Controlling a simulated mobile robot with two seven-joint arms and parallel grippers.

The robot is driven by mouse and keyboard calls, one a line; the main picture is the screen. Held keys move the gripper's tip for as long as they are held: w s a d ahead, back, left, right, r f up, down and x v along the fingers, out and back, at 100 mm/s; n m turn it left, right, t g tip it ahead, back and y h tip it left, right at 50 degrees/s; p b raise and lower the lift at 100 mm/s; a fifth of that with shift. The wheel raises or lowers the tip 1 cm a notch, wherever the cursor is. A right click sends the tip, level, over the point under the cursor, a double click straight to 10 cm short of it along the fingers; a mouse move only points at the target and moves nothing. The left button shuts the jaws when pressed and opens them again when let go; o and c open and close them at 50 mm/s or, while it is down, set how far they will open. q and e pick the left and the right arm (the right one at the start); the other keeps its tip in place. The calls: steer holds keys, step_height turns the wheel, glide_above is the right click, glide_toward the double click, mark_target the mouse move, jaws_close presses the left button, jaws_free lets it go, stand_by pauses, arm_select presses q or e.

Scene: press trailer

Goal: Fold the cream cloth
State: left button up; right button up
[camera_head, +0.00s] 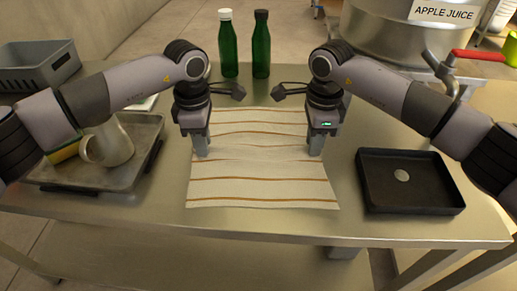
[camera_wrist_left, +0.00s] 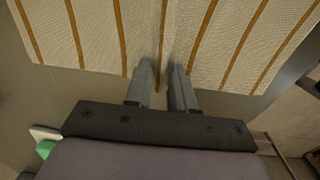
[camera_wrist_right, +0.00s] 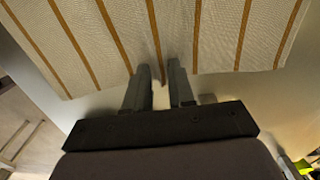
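The cream cloth (camera_head: 262,180) with brown stripes lies spread on the steel table, with a raised wrinkle running across its middle between my grippers. My left gripper (camera_head: 201,152) is at the cloth's left edge. In the left wrist view its fingers (camera_wrist_left: 162,82) are close together with a pinched ridge of cloth (camera_wrist_left: 100,35) between them. My right gripper (camera_head: 316,152) is at the right edge, level with the left one. In the right wrist view its fingers (camera_wrist_right: 160,82) are close together on a ridge of cloth (camera_wrist_right: 220,35). The fingers hide the pinched edges.
A metal tray (camera_head: 95,178) with a pitcher (camera_head: 107,146) and yellow sponge (camera_head: 62,153) is left of the cloth. A black tray (camera_head: 410,205) with a pale round disc is right. Two green bottles (camera_head: 228,48) (camera_head: 261,48) stand behind. A grey crate (camera_head: 40,65) and a juice vat (camera_head: 400,35) are further back.

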arm_select(q)
jaws_close()
arm_select(e)
jaws_close()
arm_select(q)
steer(key=shift+r, duration=0.1)
arm_select(e)
steer(key=shift+r, duration=0.1)
